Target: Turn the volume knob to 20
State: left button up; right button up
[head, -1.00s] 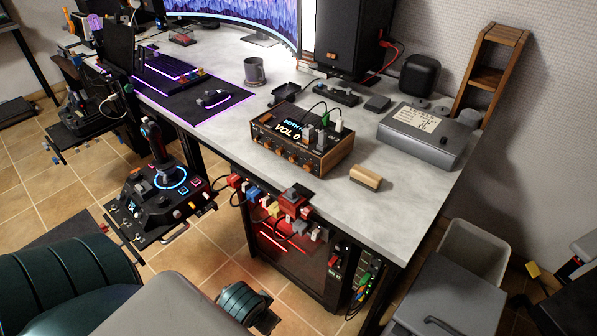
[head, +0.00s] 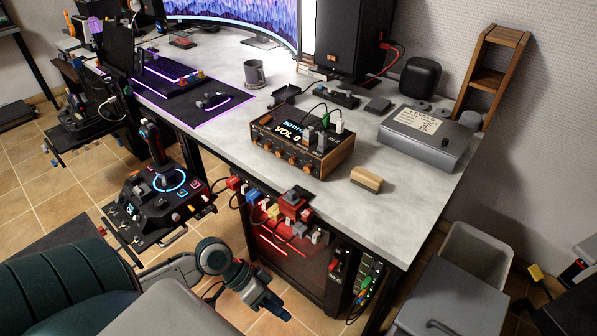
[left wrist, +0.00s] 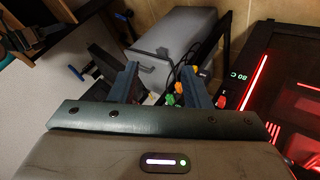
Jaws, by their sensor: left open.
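The audio box (head: 344,158) with wooden sides stands on the grey desk. Its display (head: 288,132) reads "VOL 0", with a line above it that I can only partly read. Several small orange-ringed knobs (head: 281,152) line its front face; I cannot tell which is the volume knob. My left gripper (head: 272,309) is below the desk's front edge, well apart from the box. In the left wrist view its two blue fingers (left wrist: 160,85) are spread with nothing between them. My right gripper is not in view.
Red, blue and yellow switch blocks (head: 290,205) hang at the desk's front edge, above a red-lit computer case (head: 285,257). A wooden-topped brush (head: 366,179) lies right of the box. A joystick panel (head: 160,205) stands left. A grey cabinet (head: 445,300) stands right.

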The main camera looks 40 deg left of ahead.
pick_arm(q)
jog(key=w+a+r+n+t+h, duration=0.2)
jog(key=w+a+r+n+h, duration=0.1)
jog(key=w+a+r, duration=0.45)
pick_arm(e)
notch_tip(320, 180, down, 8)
pick_arm(q)
jog(key=n+t+b, duration=0.5)
jog(key=n+t, duration=0.1)
jog(key=n, duration=0.1)
send_near(306, 169)
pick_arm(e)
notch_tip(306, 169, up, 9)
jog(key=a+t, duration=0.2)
pick_arm(q)
jog(key=shift+b+x, duration=0.95)
jog(key=shift+b, duration=0.05)
jog(key=shift+w+d+f+y+b, duration=0.1)
jog(key=shift+w+d+y+b, duration=0.2)
jog(key=shift+w+d+b, duration=0.2)
jog(key=shift+x, duration=2.4)
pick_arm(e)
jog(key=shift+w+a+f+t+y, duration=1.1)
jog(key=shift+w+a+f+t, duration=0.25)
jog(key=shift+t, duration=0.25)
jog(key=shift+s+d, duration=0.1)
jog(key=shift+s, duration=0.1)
pick_arm(q)
grip_shut()
